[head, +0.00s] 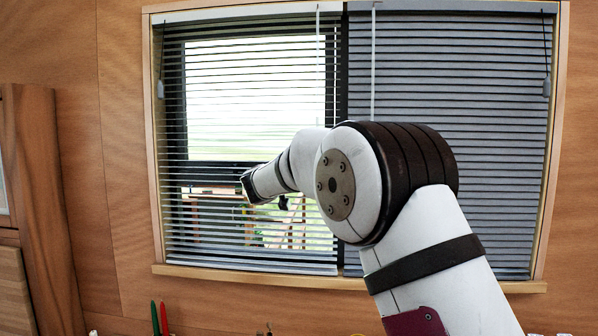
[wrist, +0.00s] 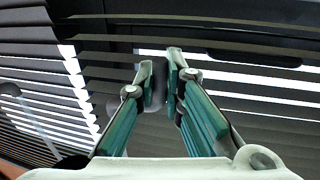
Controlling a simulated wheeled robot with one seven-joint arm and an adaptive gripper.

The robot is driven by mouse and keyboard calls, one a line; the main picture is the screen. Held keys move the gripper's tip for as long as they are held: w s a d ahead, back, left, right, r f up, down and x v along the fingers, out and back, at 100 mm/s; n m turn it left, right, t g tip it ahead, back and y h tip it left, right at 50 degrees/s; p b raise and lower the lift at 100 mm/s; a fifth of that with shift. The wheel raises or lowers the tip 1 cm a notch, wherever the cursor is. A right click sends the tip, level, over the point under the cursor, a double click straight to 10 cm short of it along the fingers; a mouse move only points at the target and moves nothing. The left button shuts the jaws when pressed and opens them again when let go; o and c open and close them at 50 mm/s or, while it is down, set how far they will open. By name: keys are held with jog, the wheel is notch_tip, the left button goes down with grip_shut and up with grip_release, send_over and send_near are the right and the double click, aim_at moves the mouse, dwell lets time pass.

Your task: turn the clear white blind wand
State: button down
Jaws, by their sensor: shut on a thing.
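Two thin pale wands hang from the top of the window in the head view: a clear white blind wand (head: 318,40) before the left blind and a whiter one (head: 373,60) before the right blind. My arm hides their lower parts. My gripper (wrist: 159,80) is close to the dark slats in the wrist view, its green-padded fingers nearly together. A greyish piece shows between the fingertips; it looks like part of a wand, but I cannot tell which one. In the head view my gripper is mostly hidden at the end of my arm, before the left blind.
The left blind (head: 250,130) has open slats with daylight behind. The right blind (head: 460,110) is closed. A wooden sill (head: 270,278) runs below. Cords with tassels hang at both outer sides. Several small coloured items show at the bottom edge. A wooden post (head: 40,200) stands at left.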

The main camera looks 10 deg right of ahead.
jog(key=c, duration=1.7)
grip_release()
jog(key=shift+d+r, duration=0.1)
jog(key=shift+d, duration=0.05)
jog(key=shift+o, duration=0.2)
jog(key=v, duration=1.2)
